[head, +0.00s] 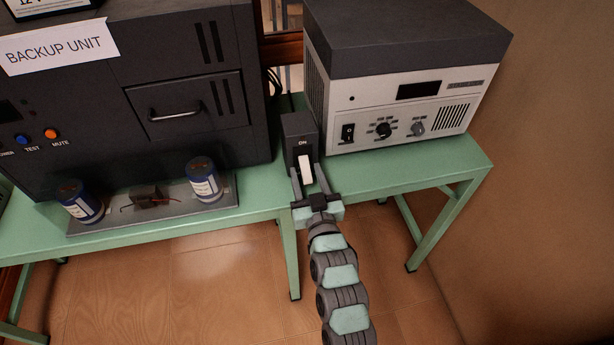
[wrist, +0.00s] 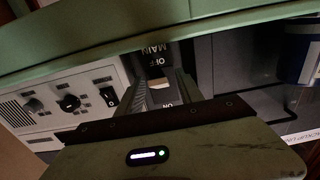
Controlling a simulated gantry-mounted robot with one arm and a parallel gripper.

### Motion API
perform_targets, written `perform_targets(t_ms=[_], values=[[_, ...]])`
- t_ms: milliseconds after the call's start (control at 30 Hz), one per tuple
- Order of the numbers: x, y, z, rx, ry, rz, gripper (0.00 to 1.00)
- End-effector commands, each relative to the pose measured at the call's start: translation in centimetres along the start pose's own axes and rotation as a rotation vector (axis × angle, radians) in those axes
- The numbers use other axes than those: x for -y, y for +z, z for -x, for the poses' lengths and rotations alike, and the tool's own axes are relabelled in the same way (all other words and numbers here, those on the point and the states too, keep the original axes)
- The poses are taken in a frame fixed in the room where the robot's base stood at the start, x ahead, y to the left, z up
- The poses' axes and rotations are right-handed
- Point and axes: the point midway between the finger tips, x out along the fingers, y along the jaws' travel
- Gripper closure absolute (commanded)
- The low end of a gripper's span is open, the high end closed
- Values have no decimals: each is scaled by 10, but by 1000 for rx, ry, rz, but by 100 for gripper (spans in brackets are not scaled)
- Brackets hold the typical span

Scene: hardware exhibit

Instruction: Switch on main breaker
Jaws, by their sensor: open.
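The main breaker (head: 291,131) is a dark upright box on the green table between the two large units. Its white lever (head: 305,166) sits below the "ON" mark and appears to point down, away from it. In the wrist view the breaker (wrist: 155,52) appears inverted, with "OFF" and "MAIN" lettering visible and "ON" partly visible near my gripper's body. My gripper (head: 308,182) is open in front of the lower part of the lever, one finger on each side. It also frames the lever in the wrist view (wrist: 162,82). Contact with the lever cannot be told.
A white-and-grey power unit (head: 400,110) with knobs and a rocker switch stands close on the right. The dark backup unit (head: 190,120) stands on the left. In front of it, a tray (head: 150,222) holds two blue-and-white cans. The table's front edge (head: 260,212) lies near my gripper.

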Motion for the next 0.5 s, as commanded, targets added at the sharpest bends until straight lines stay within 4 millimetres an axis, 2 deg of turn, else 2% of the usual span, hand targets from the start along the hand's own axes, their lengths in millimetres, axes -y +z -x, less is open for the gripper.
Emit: perform_targets(t_ms=[233,500], values=[[0,0,0,0,0,0,57],[0,0,0,0,0,-1,79]])
